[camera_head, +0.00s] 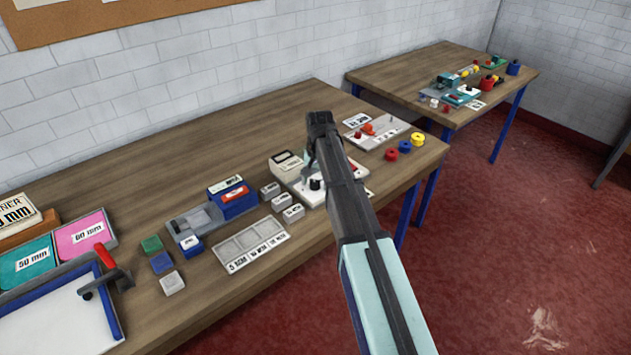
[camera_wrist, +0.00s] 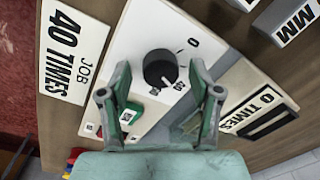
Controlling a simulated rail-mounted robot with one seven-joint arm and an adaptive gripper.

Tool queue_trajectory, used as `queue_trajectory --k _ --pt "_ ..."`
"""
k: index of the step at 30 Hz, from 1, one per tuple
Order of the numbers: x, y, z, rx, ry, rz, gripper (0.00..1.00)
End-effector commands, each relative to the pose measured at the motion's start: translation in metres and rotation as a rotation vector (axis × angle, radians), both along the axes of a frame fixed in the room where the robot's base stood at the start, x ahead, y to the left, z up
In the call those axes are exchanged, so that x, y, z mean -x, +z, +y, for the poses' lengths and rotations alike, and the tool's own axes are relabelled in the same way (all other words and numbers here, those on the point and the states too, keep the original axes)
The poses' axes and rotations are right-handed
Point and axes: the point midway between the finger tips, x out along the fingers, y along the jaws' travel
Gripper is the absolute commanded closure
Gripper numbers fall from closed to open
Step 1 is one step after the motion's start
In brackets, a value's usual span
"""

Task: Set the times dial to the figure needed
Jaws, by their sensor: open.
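The times dial is a black round knob (camera_wrist: 160,69) on a white plate (camera_wrist: 150,28) in the wrist view. A 0 is printed to its upper right, and smaller figures lie below it, partly too blurred to read. A small pale mark shows on the knob's lower edge. A card (camera_wrist: 70,48) beside it reads JOB 40 TIMES. My gripper (camera_wrist: 159,67) is open, with one finger on each side of the knob in view; I cannot tell whether they touch it. In the head view my gripper (camera_head: 320,120) is over the white dial unit (camera_head: 314,190), partly hiding it.
A green button (camera_wrist: 130,113) sits on the plate near the left finger. In the head view, grey blocks (camera_head: 281,201) stand left of the unit; red, blue and yellow spools (camera_head: 404,147) stand right.

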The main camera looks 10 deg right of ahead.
Motion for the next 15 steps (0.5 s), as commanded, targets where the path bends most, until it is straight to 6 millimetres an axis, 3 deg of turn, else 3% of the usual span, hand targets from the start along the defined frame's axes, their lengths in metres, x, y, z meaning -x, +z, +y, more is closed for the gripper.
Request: queue_trajectory --k 8,15 --pt "-0.001 0.024 -0.001 0.001 0.000 -0.003 0.37" --pt "0.000 0.070 -0.003 0.000 0.000 -0.004 0.37"
